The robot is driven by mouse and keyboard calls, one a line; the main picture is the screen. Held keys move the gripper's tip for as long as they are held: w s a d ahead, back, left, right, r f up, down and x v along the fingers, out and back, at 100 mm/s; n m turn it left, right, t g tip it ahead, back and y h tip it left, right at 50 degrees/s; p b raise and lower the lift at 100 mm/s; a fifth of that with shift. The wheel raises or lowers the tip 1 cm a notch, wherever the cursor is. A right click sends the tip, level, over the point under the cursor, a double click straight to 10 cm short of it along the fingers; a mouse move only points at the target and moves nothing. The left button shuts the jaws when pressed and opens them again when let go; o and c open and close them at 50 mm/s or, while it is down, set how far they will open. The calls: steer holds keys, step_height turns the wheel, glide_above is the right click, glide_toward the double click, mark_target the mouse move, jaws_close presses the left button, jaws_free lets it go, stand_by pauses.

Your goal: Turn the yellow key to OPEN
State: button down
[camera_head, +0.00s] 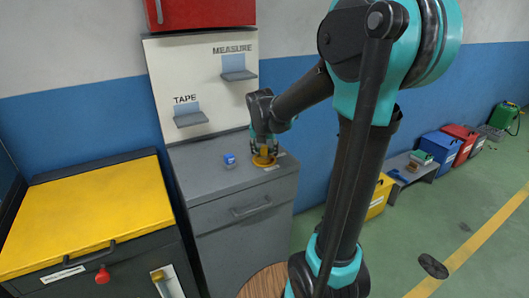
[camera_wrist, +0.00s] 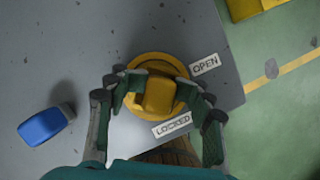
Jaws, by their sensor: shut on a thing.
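The yellow key (camera_wrist: 158,95) stands on a round yellow base on the grey cabinet top. In the wrist view my gripper (camera_wrist: 159,97) is around it from above, with its fingers shut on the key's sides. An OPEN label (camera_wrist: 205,64) lies to the upper right of the base, and a LOCKED label (camera_wrist: 172,125) lies below it. The key's bar looks lined up roughly up and down in the wrist view; which label it points at is unclear. In the head view my gripper (camera_head: 264,150) reaches down over the yellow base (camera_head: 263,161) and hides most of the key.
A small blue object (camera_head: 230,160) lies left of the key on the cabinet top (camera_head: 205,180). Behind is a white board (camera_head: 205,65) with TAPE and MEASURE shelves. A yellow-topped chest (camera_head: 85,215) stands at left.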

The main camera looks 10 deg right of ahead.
steer(key=c, duration=0.9)
jaws_free()
steer(key=shift+s+d+f, duration=0.1)
steer(key=o, duration=0.3)
steer(key=shift+o, duration=0.2)
